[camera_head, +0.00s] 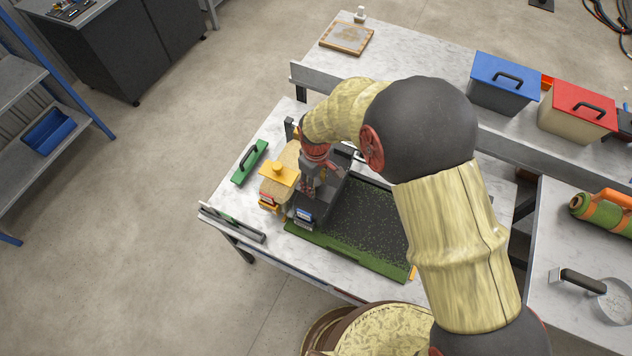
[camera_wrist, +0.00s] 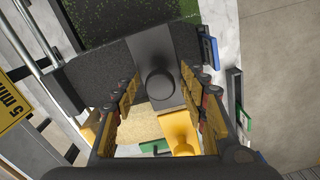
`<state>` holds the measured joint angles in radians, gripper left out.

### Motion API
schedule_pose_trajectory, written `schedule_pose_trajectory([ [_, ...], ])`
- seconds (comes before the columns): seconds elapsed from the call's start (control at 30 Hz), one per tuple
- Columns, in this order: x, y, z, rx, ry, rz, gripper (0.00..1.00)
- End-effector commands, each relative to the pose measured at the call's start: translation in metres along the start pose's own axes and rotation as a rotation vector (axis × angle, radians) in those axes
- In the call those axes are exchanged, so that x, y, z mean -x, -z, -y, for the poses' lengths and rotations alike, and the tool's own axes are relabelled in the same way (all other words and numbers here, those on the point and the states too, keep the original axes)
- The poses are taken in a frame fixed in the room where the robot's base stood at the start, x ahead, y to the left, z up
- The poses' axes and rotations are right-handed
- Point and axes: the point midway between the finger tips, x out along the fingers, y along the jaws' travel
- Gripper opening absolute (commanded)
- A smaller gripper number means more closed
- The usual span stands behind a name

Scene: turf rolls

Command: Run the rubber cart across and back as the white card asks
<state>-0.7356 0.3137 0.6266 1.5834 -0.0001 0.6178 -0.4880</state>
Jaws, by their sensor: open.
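The dark grey cart (camera_head: 331,196) stands at the left end of a green turf panel (camera_head: 345,250). In the wrist view a grey plate (camera_wrist: 150,45) with a round black knob (camera_wrist: 160,85) shows on top of the cart. My gripper (camera_head: 310,190) is over the cart, pointing down. In the wrist view my gripper (camera_wrist: 166,103) is open, with its fingers on either side of the knob; I cannot tell whether they touch it. Black granules (camera_head: 370,225) cover much of the turf. I cannot make out a white card.
A yellow-topped block (camera_head: 279,174) and a green handled tool (camera_head: 250,162) are left of the cart. A blue-lidded bin (camera_head: 503,82) and a red-lidded bin (camera_head: 578,110) stand behind.

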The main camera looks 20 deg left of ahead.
Motion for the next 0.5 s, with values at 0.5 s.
schedule_pose_trajectory([
  [0.5, 0.0004, 0.0000, 0.0000, 0.000, 0.000, 0.000, 0.15],
])
